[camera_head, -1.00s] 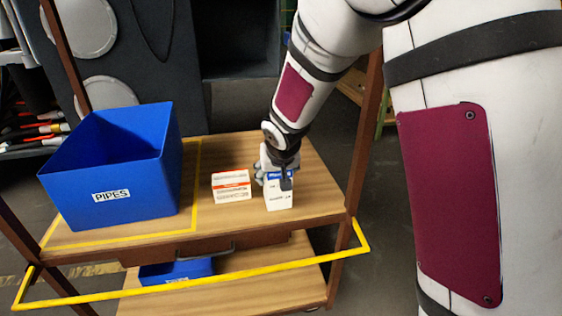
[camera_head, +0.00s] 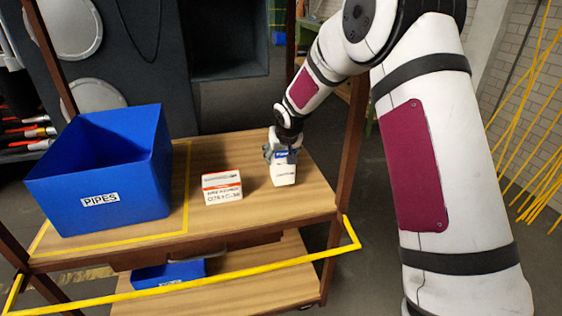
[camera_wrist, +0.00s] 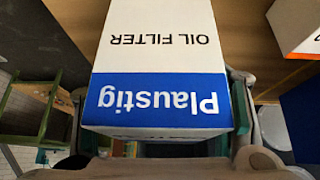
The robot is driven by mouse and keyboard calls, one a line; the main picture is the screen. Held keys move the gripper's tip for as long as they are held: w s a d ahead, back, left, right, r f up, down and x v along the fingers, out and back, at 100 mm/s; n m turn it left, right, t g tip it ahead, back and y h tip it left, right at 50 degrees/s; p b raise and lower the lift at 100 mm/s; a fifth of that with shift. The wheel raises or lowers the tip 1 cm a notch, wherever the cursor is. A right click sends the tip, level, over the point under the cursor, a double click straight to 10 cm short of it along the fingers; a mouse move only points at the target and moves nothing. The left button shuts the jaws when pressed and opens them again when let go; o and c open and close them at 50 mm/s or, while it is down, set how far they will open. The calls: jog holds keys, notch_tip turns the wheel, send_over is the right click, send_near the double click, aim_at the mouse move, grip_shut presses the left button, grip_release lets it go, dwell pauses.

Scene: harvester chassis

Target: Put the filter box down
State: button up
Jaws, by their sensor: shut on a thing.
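The filter box (camera_head: 284,174) is white with a blue band and stands upright, or nearly so, at the right part of the wooden cart top (camera_head: 310,197). In the wrist view the box (camera_wrist: 160,50) reads "Plaustig" and "OIL FILTER", upside down. My gripper (camera_head: 283,153) is shut on its upper end from above. In the wrist view a finger shows on each side of the box. The box's lower end looks at or very near the cart top; I cannot tell whether it touches.
A white and orange box (camera_head: 222,188) stands left of the filter box, with a gap between. A blue bin labelled "PIPES" (camera_head: 99,199) stands farther left inside yellow tape. A yellow rail (camera_head: 240,270) runs along the cart's front. A brown post (camera_head: 352,130) rises at the right.

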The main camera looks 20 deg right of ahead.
jog(key=shift+f, duration=1.15)
jog(key=shift+f+b, duration=0.15)
jog(key=shift+b, duration=0.15)
jog(key=o, duration=1.7)
jog(key=shift+c, duration=0.2)
